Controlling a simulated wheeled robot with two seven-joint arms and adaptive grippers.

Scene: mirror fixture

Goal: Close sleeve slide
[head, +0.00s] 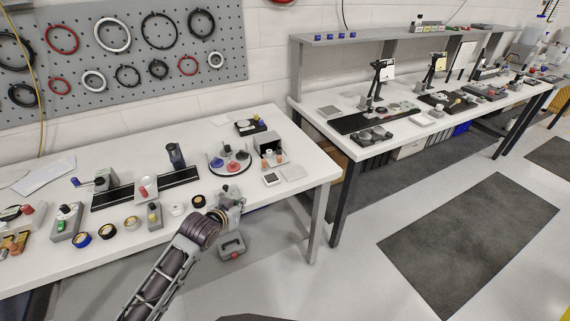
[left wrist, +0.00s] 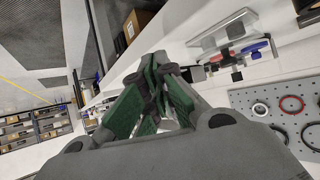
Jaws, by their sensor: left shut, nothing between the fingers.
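A black rail fixture (head: 126,195) lies on the near white table. It carries a grey block with a blue-knobbed crank (head: 102,181) at its left end, a pale sliding block (head: 146,189) in the middle and a dark upright cylinder (head: 175,156) toward the right. I cannot tell which part is the sleeve slide. My left gripper (head: 230,207) is at the table's front edge, right of the rail and apart from it. In the left wrist view its green-padded fingers (left wrist: 154,96) are shut with nothing between them. My right gripper is not in view.
A round tray with red and blue knobs (head: 216,172) stands behind my left gripper. Several small parts, including a grey block with a yellow top (head: 154,215), line the table's front. A second bench (head: 350,148) stands right.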

